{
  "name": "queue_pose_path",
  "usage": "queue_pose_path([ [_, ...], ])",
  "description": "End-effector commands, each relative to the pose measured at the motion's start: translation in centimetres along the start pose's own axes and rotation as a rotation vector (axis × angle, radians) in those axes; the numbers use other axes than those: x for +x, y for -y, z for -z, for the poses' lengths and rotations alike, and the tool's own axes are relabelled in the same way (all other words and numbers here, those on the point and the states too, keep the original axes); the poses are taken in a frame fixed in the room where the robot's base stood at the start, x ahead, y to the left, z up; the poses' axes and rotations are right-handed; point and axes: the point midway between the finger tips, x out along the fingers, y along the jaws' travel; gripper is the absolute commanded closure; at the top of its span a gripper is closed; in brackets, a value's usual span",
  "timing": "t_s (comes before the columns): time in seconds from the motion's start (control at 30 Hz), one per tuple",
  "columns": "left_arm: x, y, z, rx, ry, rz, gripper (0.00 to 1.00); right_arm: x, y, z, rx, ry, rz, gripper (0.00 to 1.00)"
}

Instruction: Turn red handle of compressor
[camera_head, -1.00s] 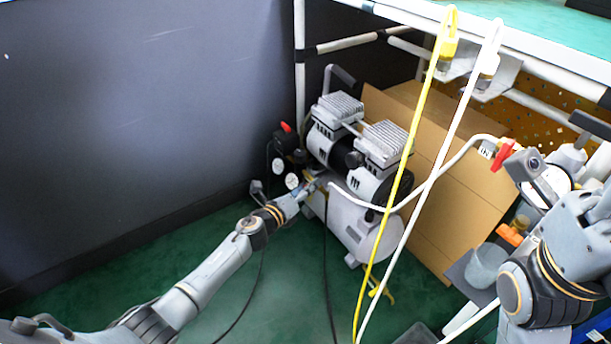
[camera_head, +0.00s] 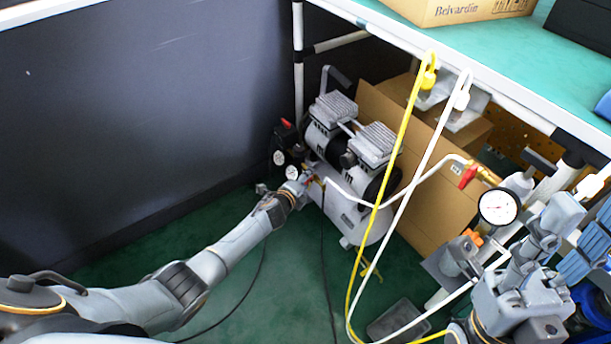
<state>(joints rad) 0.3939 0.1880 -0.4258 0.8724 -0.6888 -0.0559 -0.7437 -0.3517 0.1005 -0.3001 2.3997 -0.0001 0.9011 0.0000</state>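The grey and white compressor (camera_head: 350,213) stands on the green floor under the workbench, with two ribbed cylinder heads on top. A small red part (camera_head: 287,123) shows on the black block at its upper left, above two round gauges. My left gripper (camera_head: 309,184) reaches the fittings at the compressor's front left, below the gauges. Its fingers are small and blend with the fittings, so I cannot tell if they are shut on anything. Another red handle (camera_head: 468,177) sits on the white hose's end fitting at the right. My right gripper (camera_head: 545,315) is low at the right; its fingers are unclear.
A yellow hose (camera_head: 405,150) and a white hose (camera_head: 434,150) hang from the workbench edge (camera_head: 480,78) in front of the compressor. A cardboard panel (camera_head: 425,215) stands behind it. A round gauge (camera_head: 498,207) is near my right arm. A dark wall (camera_head: 150,110) bounds the left.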

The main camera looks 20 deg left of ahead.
Motion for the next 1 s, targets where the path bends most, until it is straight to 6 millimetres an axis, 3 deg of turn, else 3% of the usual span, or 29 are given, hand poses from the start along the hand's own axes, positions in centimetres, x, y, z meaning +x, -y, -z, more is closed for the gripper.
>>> queue_pose_path([
  [0.53,0.01,-0.11,-0.10,-0.026,0.002,-0.014,0.85,0.40,0.02,0.06,0.000,0.000,0.000,0.60],
  [0.57,0.01,-0.11,-0.10,-0.026,0.002,-0.014,0.49,0.40,0.02,0.06,0.000,0.000,0.000,0.60],
  [0.67,0.01,-0.09,-0.09,-0.025,0.002,-0.013,0.30,0.41,0.02,0.06,0.000,0.000,0.000,0.60],
  [1.0,-0.06,-0.04,-0.09,-0.022,0.001,-0.012,0.30,0.50,-0.04,0.12,-0.001,-0.004,-0.001,0.60],
])
